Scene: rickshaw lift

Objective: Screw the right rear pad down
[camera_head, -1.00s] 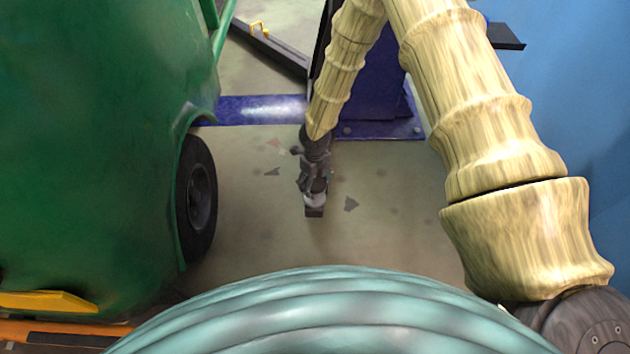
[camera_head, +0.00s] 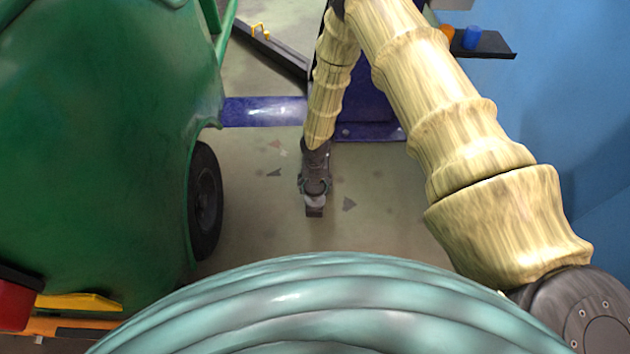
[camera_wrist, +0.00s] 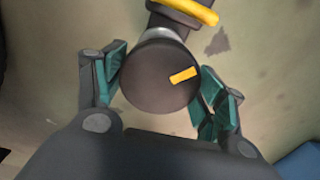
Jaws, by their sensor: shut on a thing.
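The pad (camera_wrist: 152,82) is a dark round disc with a yellow mark on its face in the wrist view. A pale metal collar (camera_wrist: 160,33) and a dark piece with a yellow strip (camera_wrist: 190,10) show just beyond it. My gripper (camera_wrist: 162,72) has its teal-lined fingers on either side of the disc and is shut on it. In the head view my gripper (camera_head: 315,183) points down at low height, right of the green vehicle's wheel. A dark block (camera_head: 314,211) shows at its tip; the pad's face is hidden there.
The green vehicle (camera_head: 95,120) fills the left, with its black wheel (camera_head: 205,200) near my gripper. The blue lift base (camera_head: 265,111) lies behind. A dark shelf (camera_head: 485,44) is at the right. Floor around the gripper is clear.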

